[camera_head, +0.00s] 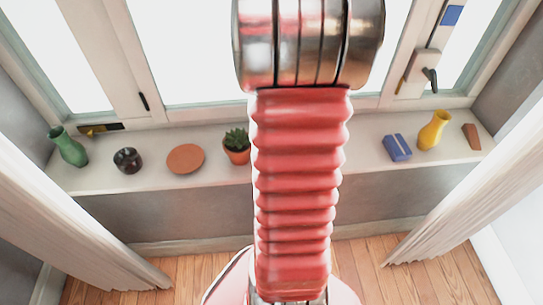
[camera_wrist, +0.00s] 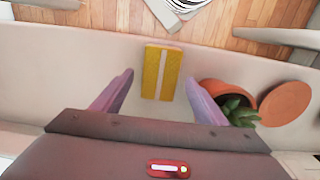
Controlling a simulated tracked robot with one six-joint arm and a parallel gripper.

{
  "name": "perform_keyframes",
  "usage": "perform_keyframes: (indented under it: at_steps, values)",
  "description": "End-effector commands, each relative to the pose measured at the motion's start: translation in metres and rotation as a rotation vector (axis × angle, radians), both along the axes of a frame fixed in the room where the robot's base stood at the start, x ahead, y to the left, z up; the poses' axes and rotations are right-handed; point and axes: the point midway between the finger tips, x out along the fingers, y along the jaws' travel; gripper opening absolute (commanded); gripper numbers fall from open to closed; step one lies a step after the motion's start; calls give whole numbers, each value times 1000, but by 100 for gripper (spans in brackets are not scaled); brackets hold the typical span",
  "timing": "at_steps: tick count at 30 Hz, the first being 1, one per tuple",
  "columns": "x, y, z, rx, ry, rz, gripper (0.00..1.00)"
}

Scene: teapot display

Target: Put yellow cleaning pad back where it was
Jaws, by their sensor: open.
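The yellow cleaning pad (camera_wrist: 152,70), with a pale stripe along its middle, lies on the windowsill (camera_wrist: 70,75) in the wrist view. My gripper (camera_wrist: 159,78) is open, with one purple finger on each side of the pad in the picture. Gaps show between the pad and both fingers, and nothing is held. How far the fingertips are above the sill is hard to tell. In the head view my red arm covers the middle of the sill, and neither the pad nor the fingers show.
A potted succulent (camera_head: 237,147) stands close to the right finger in the wrist view, beside a terracotta disc (camera_head: 185,158). A dark bowl (camera_head: 128,160) and green vase (camera_head: 68,147) stand left. A blue box (camera_head: 397,147), yellow vase (camera_head: 433,130) and brown wedge (camera_head: 471,137) are right.

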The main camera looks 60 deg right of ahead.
Motion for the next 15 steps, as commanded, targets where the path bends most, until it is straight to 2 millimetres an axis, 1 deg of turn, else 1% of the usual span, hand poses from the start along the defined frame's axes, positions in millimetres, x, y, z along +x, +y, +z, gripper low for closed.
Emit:
perform_keyframes:
  at_steps: [1, 9, 15]
  values:
    - [1, -1, 9, -3, -3, 0, 66]
    - [1, -1, 57, -4, -3, 0, 66]
    - [1, -1, 84, -2, -2, 0, 66]
